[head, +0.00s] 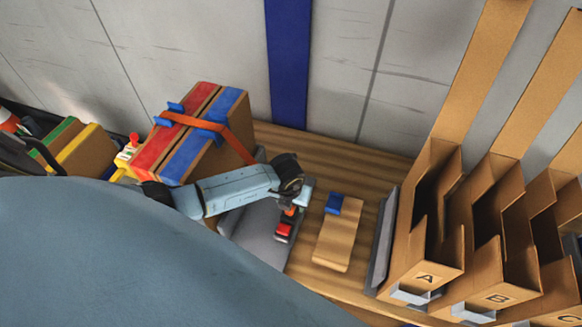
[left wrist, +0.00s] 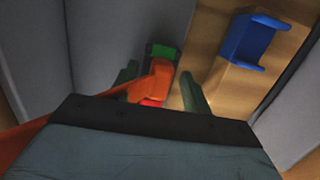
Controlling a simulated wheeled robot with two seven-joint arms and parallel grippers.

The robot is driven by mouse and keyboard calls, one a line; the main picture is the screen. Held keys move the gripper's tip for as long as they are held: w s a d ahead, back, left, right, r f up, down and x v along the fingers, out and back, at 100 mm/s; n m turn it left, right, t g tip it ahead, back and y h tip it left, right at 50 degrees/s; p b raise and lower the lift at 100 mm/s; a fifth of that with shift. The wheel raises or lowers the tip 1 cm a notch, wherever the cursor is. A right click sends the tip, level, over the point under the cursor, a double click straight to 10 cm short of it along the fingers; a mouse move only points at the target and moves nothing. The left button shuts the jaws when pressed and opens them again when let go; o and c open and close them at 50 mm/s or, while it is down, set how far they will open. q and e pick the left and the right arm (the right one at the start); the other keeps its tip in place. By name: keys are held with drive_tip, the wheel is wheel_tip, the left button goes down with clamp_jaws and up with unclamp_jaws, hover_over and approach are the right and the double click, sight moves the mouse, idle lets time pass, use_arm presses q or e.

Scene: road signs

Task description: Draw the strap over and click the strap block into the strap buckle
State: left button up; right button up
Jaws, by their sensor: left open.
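An orange strap (head: 237,143) lies across the top of a box with red and blue stripes (head: 199,138) and goes down its right side. My left gripper (head: 289,208) is low beside the box, pointing down. In the left wrist view the strap (left wrist: 32,133) comes in from the left to an orange strap block (left wrist: 155,84) between my open fingers (left wrist: 160,86). A green-topped part (left wrist: 161,51) and a red part adjoin it, apparently the strap buckle; its red top (head: 283,230) shows in the head view. Whether the block is seated is hidden. The right gripper is not seen.
A wooden board (head: 335,242) with a blue bracket (head: 334,204) lies right of the gripper. Cardboard bins marked A (head: 425,278) and B (head: 497,298) stand farther right. Green and yellow boxes (head: 82,148) crowd the left. Bare wooden tabletop (head: 350,160) lies behind the board.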

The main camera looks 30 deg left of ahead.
use_arm(q)
wheel_tip(320, 180, up, 13)
drive_tip(key=s+p, duration=0.2)
drive_tip(key=shift+d+p, duration=0.25)
drive_tip(key=shift+p, duration=0.15)
drive_tip(key=shift+r, duration=0.1)
